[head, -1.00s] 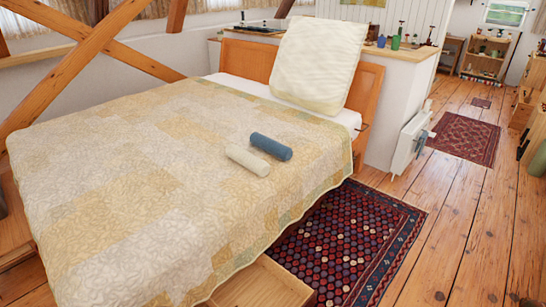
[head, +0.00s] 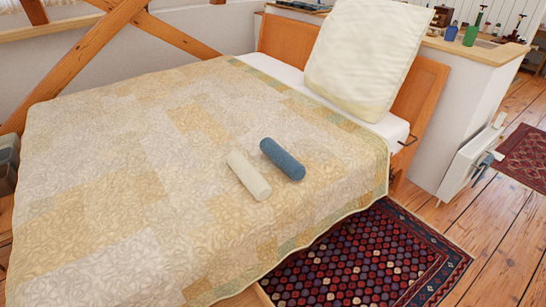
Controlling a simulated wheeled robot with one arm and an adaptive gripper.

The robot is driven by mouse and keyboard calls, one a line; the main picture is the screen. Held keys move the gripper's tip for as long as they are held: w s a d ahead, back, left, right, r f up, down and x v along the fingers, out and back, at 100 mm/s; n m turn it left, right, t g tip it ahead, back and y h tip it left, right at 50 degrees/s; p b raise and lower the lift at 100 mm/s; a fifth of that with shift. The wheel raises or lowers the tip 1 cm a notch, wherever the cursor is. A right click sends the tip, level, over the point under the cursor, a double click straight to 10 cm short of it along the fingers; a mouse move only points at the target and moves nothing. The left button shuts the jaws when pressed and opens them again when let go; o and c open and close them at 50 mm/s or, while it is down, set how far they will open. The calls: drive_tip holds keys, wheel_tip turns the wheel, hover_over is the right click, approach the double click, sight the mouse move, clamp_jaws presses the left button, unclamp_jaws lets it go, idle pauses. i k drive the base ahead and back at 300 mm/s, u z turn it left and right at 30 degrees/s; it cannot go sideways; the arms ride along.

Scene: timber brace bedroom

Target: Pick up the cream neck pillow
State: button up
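The cream neck pillow (head: 248,175) is a small cylinder lying on the quilt of the bed (head: 120,200). A blue cylindrical pillow (head: 282,159) lies just to its right, close beside it. Both lie tilted, with their far ends toward the left. My gripper is not in view.
A large cream pillow (head: 368,55) leans upright against the wooden headboard (head: 425,95). A patterned red rug (head: 375,260) lies on the wooden floor at the bed's right side. A white radiator (head: 470,160) stands at right. Timber braces (head: 100,45) cross behind the bed at left.

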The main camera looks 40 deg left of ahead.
sight(258, 186)
drive_tip(key=i, duration=2.15)
drive_tip(key=u, duration=3.75)
drive_tip(key=i, duration=0.5)
drive_tip(key=z, duration=0.05)
